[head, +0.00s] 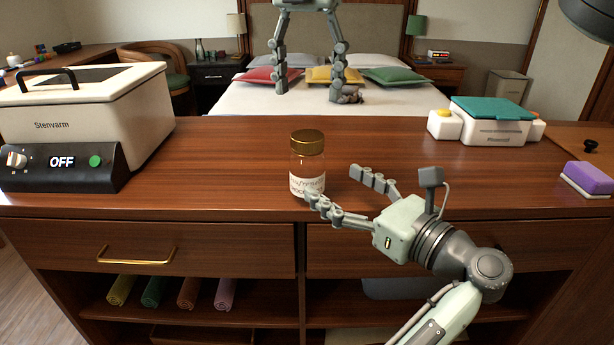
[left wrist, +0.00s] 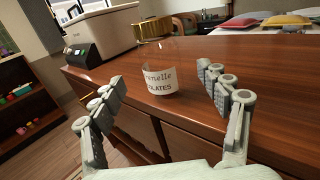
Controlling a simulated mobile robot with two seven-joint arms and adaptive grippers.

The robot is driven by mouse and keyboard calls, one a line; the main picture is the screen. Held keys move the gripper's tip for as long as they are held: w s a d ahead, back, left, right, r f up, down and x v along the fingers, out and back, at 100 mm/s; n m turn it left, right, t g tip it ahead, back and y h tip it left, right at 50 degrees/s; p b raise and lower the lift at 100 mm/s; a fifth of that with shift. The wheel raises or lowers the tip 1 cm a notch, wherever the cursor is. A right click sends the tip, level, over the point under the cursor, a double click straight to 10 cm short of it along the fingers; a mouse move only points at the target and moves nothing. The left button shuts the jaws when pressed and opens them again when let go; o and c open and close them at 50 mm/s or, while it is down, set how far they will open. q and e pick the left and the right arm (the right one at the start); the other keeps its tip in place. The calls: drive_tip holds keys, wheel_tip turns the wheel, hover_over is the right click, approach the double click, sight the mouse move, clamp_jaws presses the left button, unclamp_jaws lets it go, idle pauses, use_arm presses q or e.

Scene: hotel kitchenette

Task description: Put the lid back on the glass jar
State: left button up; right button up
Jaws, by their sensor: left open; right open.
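The clear glass jar (head: 307,172) with a white label stands upright near the counter's front edge. Its gold lid (head: 308,142) sits at the jar's mouth; I cannot tell whether it is fully seated. The jar (left wrist: 160,82) and lid (left wrist: 155,28) also show in the left wrist view, ahead of the fingers. My left gripper (head: 335,186) is open, low at the jar's right, with one fingertip overlapping the jar's base in the head view. It holds nothing.
A white cooker (head: 145,112) with a dark control panel stands at the left of the wooden counter (head: 225,175). A teal-lidded white box (head: 490,122) and a purple sponge (head: 590,178) are at the right. The counter around the jar is otherwise clear.

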sight(319, 173)
use_arm(q)
drive_tip(key=shift+x, duration=3.9)
drive_tip(key=shift+c, duration=0.2)
clamp_jaws()
use_arm(e)
drive_tip(key=n, duration=0.7)
drive_tip(key=shift+a, duration=0.1)
drive_tip(key=n, duration=1.4)
drive_tip(key=shift+n, duration=0.3)
drive_tip(key=n, duration=0.5)
drive_tip(key=shift+n, duration=0.3)
drive_tip(key=shift+f, duration=4)
